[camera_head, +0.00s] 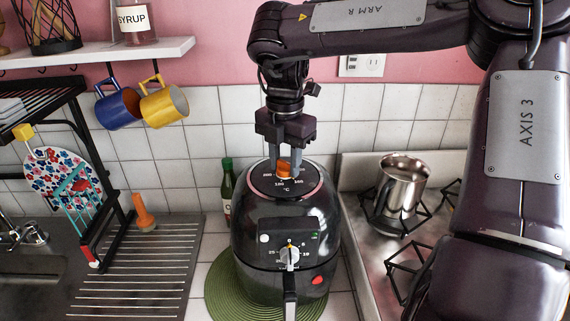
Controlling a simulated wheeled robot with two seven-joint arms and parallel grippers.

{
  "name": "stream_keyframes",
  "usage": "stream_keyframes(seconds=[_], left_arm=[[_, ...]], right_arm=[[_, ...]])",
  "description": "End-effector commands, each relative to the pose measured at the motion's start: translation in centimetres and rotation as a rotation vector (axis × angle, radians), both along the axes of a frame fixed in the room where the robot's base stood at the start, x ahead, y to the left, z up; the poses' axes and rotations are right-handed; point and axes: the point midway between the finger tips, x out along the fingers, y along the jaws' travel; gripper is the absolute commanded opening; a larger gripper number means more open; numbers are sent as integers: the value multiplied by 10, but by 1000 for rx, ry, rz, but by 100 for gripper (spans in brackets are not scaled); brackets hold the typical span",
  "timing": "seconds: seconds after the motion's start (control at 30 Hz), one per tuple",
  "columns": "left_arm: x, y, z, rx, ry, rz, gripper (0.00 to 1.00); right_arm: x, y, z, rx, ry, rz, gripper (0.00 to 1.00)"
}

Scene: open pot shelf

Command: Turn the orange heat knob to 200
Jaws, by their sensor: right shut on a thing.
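The black air fryer (262,228) stands upright on a round green mat (222,296) in the middle of the counter. The orange heat knob (284,167) is on its top, in the middle of a dial with white numbers. My right gripper (284,168) points straight down from above and is shut on the orange knob, one finger on each side. The fingers cover part of the knob, and I cannot read which number it points to. A second, pale knob (289,254) is on the fryer's front, above the handle. My left gripper is not in view.
A steel pitcher (402,186) stands on the stove right of the fryer. A green bottle (227,187) stands close behind its left side. A dish rack (92,185) and sink are at the left. Blue (118,106) and yellow (163,103) mugs hang under the shelf.

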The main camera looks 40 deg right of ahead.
Motion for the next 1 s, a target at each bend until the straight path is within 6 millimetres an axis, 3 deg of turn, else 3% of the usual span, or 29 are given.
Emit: stream_keyframes(seconds=[1.0], left_arm=[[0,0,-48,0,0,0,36]], right_arm=[[0,0,-3,0,-1,-965,11]])
